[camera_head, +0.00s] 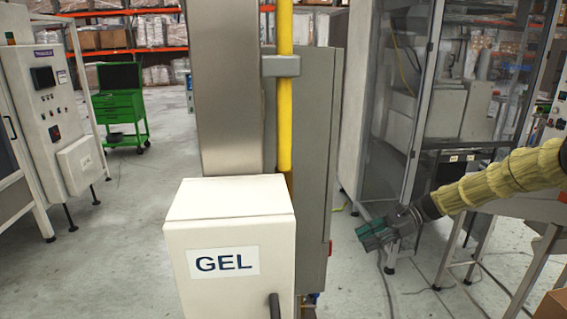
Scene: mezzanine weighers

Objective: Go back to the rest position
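My gripper (371,236) is at the right of the middle, at the end of an arm in a ribbed yellow sleeve that comes in from the right edge. It is grey with teal parts, points left and slightly down, and hangs in front of the glazed cabinet's foot. It is small and dark in the picture, so I cannot tell whether its fingers are open or shut. I see no object in it.
A glazed cabinet (395,110) stands at right, a control panel (55,110) and green cart (120,107) at left. Floor (125,230) is clear at left.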

